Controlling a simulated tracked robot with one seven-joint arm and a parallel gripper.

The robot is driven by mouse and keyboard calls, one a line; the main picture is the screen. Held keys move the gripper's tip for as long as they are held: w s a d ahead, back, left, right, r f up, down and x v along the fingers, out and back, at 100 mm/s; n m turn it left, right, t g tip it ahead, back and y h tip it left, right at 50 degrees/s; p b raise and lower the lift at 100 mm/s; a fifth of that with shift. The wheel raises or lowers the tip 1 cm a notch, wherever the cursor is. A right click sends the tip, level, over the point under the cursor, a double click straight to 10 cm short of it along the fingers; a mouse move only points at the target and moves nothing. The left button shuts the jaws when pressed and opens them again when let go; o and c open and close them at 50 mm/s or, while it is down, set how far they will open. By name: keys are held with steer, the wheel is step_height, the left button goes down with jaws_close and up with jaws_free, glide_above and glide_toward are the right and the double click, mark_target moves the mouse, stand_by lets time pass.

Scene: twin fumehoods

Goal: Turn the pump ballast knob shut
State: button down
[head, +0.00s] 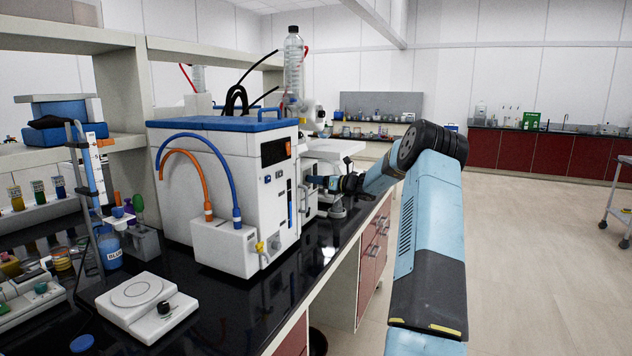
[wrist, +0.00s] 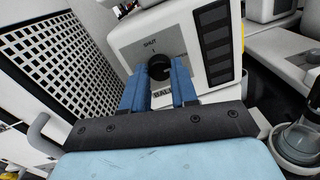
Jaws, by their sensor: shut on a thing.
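The black ballast knob (wrist: 159,66) sits on the light front panel of the pump (wrist: 187,35) in the wrist view. The word SHUT and a small mark are printed above the knob; a label starting "BALL" below it is partly covered. My gripper (wrist: 160,82) has its two blue fingers shut on the knob, one on each side. The knob's pointer cannot be made out. In the head view my gripper (head: 317,181) reaches in just right of the large white instrument, and the knob is hidden there.
The white instrument (head: 215,160) with blue lid and orange and blue hoses stands close left of my gripper. A dark vent grille (wrist: 217,45) is right of the knob. Glassware (wrist: 300,140) stands at the wrist view's lower right. A hotplate (head: 147,305) is on the near bench.

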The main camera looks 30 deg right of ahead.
steer(key=shift+n, duration=0.3)
steer(key=shift+f+n+y, duration=0.15)
steer(key=shift+n+y, duration=0.1)
steer(key=shift+n, duration=4.2)
steer(key=shift+f+n+y, duration=0.15)
steer(key=shift+n+y, duration=0.1)
steer(key=shift+n, duration=4.2)
steer(key=shift+a+f, duration=0.1)
steer(key=c, duration=0.9)
jaws_free()
steer(key=shift+o, duration=0.2)
steer(key=shift+r, duration=0.2)
